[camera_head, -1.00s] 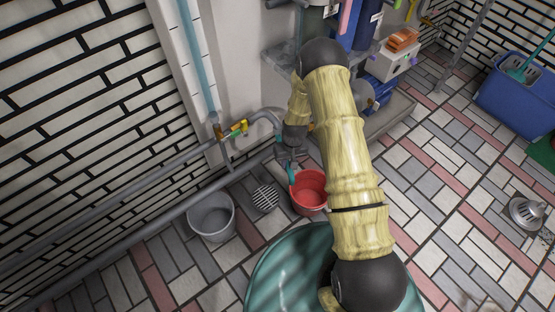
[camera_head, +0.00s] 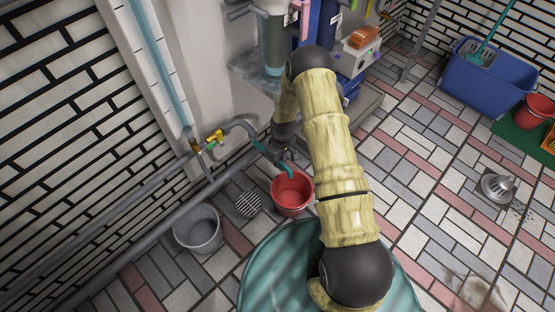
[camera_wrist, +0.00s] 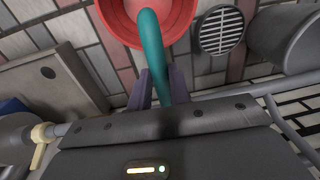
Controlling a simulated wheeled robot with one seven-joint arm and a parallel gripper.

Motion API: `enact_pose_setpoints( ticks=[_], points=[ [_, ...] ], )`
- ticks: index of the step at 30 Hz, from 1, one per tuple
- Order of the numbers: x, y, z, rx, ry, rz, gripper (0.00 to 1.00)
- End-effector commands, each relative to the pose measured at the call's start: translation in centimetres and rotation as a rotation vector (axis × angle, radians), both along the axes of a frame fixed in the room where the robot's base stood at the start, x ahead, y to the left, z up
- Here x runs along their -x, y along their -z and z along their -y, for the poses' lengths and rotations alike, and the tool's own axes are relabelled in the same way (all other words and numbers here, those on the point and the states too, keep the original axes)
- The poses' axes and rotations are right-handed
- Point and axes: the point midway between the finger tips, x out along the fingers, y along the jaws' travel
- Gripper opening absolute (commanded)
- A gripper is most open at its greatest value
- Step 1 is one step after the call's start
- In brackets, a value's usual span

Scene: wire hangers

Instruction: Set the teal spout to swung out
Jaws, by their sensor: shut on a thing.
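The teal spout (camera_head: 287,171) reaches out from the pipe by the wall, and its curved end hangs over the red bucket (camera_head: 292,207). My gripper (camera_head: 284,157) is at the spout, partly hidden by my arm. In the wrist view my gripper (camera_wrist: 160,86) has its two dark fingers on either side of the teal spout (camera_wrist: 151,45), shut on it. The spout's end points over the red bucket (camera_wrist: 120,22). The spout's joint with the pipe is hard to make out.
A grey bucket (camera_head: 199,238) stands left of a floor drain grate (camera_head: 248,204). Grey pipes run along the wall, with a yellow valve handle (camera_head: 214,137). Equipment stands on a ledge behind my arm. A blue tub (camera_head: 490,80) is far right; the floor between is mostly clear.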

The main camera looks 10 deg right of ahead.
Motion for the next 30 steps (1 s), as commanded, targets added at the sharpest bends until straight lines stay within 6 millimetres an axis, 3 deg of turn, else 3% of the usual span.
enact_pose_setpoints(
  ticks=[3,4,6,7,19,30],
  points=[
    [-0.1,0.0,0.3,0.003,-0.001,0.002,0.0],
    [-0.1,0.0,0.3,0.004,-0.001,0.003,0.25],
    [-0.1,0.0,0.3,0.004,0.0,0.003,0.39],
    [-0.1,0.0,0.2,0.004,0.0,0.003,0.41],
    [-0.1,-0.8,0.1,0.001,0.001,0.003,0.41],
    [-0.4,-7.4,0.4,0.002,0.0,0.005,0.41]
  ],
)
